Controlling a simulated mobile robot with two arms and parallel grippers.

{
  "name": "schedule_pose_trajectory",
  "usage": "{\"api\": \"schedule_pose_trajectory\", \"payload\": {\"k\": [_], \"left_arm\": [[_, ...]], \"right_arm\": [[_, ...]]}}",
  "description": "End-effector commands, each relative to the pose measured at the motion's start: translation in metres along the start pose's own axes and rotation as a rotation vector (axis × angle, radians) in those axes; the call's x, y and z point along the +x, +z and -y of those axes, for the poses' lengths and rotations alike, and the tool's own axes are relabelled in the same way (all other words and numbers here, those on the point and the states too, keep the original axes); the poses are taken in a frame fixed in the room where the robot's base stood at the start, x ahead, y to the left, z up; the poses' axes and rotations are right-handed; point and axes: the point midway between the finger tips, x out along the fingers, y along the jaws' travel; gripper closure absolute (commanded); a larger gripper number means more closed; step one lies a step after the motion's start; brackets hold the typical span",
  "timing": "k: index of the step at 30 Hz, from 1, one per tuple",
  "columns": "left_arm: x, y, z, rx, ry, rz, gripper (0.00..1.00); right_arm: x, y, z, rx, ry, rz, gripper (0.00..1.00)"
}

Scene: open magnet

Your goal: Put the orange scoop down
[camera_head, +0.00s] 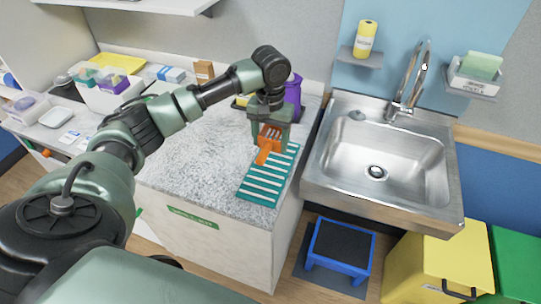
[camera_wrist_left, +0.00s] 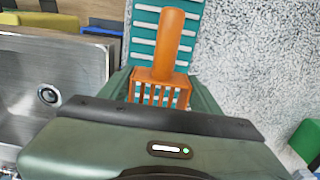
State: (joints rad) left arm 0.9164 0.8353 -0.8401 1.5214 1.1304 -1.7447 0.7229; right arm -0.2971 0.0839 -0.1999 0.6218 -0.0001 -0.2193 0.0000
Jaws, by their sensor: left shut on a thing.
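The orange scoop (camera_head: 263,157) is at my left gripper (camera_head: 270,127), over the far end of a teal mat or rack with white slats (camera_head: 265,179) on the speckled counter. In the left wrist view, the orange scoop (camera_wrist_left: 169,42) has its slotted head close to the gripper body and its handle stretching away over the slats (camera_wrist_left: 145,26). My left gripper is shut on the scoop; its fingertips are mostly hidden. I cannot tell whether the scoop touches the slats. My right gripper is not in view.
A steel sink (camera_head: 385,150) with a tap lies right of the counter (camera_head: 200,165). A purple container (camera_head: 293,92) stands behind the gripper. White bins (camera_head: 105,95) and small boxes stand at the back left. The counter left of the teal piece is clear.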

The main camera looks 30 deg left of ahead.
Motion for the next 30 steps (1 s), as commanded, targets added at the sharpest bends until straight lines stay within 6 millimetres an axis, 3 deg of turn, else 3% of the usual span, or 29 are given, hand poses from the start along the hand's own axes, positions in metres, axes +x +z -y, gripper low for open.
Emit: {"api": "schedule_pose_trajectory", "payload": {"k": [3,16,29,30], "left_arm": [[0.02,0.001,0.0,0.001,0.0,0.002,0.78],[0.07,0.001,-0.001,0.0,0.001,0.001,0.78],[0.078,0.0,-0.001,0.0,0.001,-0.001,0.78],[0.077,0.0,-0.001,0.0,0.001,-0.001,0.26]], "right_arm": [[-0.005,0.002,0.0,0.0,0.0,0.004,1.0],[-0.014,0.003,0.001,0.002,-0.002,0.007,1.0],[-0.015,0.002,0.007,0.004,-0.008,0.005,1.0],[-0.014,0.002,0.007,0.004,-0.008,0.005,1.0]]}}
